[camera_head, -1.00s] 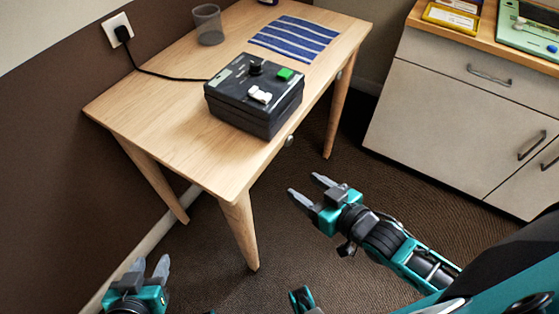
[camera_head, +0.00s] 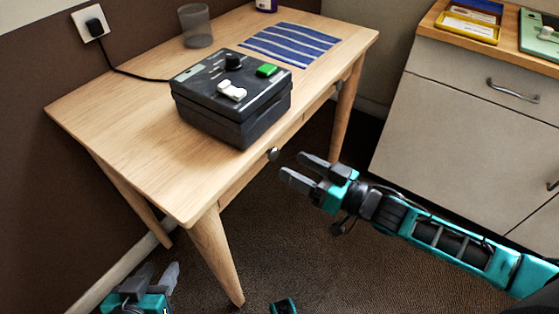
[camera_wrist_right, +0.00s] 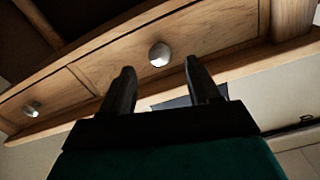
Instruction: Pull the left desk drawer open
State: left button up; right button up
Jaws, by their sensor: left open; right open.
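The wooden desk (camera_head: 130,115) stands at the left with its drawer side facing my right arm. The left drawer (camera_wrist_right: 205,38) looks shut, flush with the desk front. Its round metal knob (camera_head: 272,154) shows under the desk edge in the head view. In the right wrist view this knob (camera_wrist_right: 159,54) lies between and beyond my fingertips, not touched. My right gripper (camera_head: 291,165) is open and empty, just short of the knob. My left gripper (camera_head: 155,275) is open and empty, low at the lower left beside the desk.
A second drawer knob (camera_wrist_right: 31,108) shows further along the front. On the desk are a black control box (camera_head: 232,100), a grey cup (camera_head: 196,26) and a striped blue mat (camera_head: 290,44). A cabinet (camera_head: 460,120) stands at the right. Carpet between is clear.

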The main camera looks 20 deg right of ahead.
aim_at(276, 157)
jog(key=shift+b+x, duration=0.5)
jog(key=shift+x, duration=2.2)
jog(key=shift+c, duration=0.2)
grip_shut()
